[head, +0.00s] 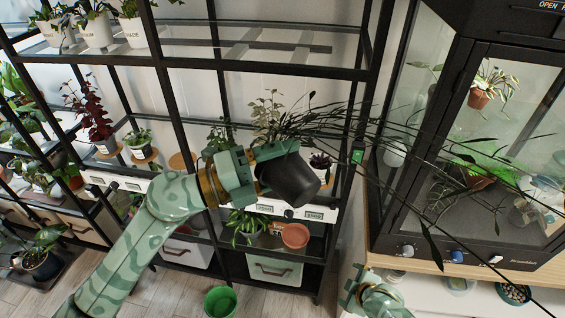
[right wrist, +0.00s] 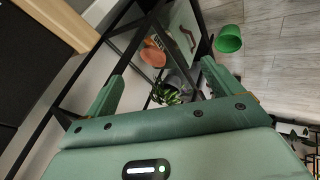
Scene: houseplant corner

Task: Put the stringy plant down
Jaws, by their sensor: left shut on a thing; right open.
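The stringy plant is in a dark pot (head: 290,178), tilted, with long thin dark stems (head: 400,150) trailing to the right across the cabinet front. My left gripper (head: 262,165) is shut on the pot and holds it in the air in front of the black shelf rack (head: 262,69). The fingers partly hide the pot's upper side. My right gripper (right wrist: 160,88) is open and empty in the right wrist view. Part of it shows at the bottom of the head view (head: 352,288), low beside the wooden top.
A glass plant cabinet (head: 455,165) stands on a wooden top (head: 430,268) at right. Potted plants fill the left shelves; the upper right glass shelf (head: 290,45) looks bare. A green bucket (head: 220,301) is on the floor.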

